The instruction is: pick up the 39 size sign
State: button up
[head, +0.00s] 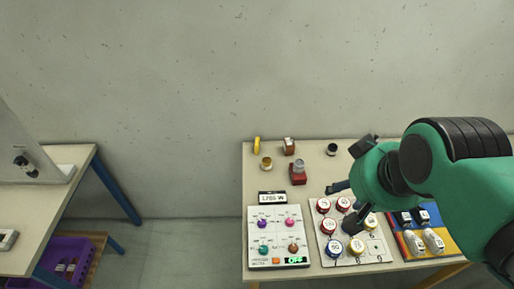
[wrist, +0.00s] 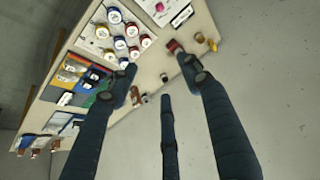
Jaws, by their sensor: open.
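The size signs are round red, blue and yellow caps on a white board (head: 376,252) at the table's front. They include a red sign (head: 323,205), a blue sign (head: 334,248) and a yellow sign (head: 356,246). Their numbers are too small to read, so I cannot tell which is 39. In the wrist view the signs, such as a red one (wrist: 145,40), lie at upper left, beyond my fingers. My gripper (wrist: 158,80) is open and empty, its three dark fingers spread above the table. In the head view my arm and fingers hide part of the board.
A control panel (head: 278,249) with coloured knobs stands left of the board. Shoes (head: 433,240) lie on a coloured mat at right. Small items, including a red-brown block (head: 297,174), stand at the back. A second table (head: 76,158) and purple crate (head: 66,252) are at left.

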jog(key=w+a, duration=0.2)
jog(key=w, duration=1.5)
jog(key=m+g, duration=0.1)
jog(key=m, duration=0.1)
send_over(258, 142)
jog(key=s, duration=0.4)
notch_tip(258, 142, down, 31)
jog(key=shift+s+a+f+h+b, duration=0.1)
jog(key=shift+a+f+h+b, duration=0.1)
jog(key=shift+a+h+b, duration=0.2)
jog(key=shift+f, duration=0.15)
jog(key=shift+b+x, duration=0.5)
jog(key=shift+x, duration=3.6)
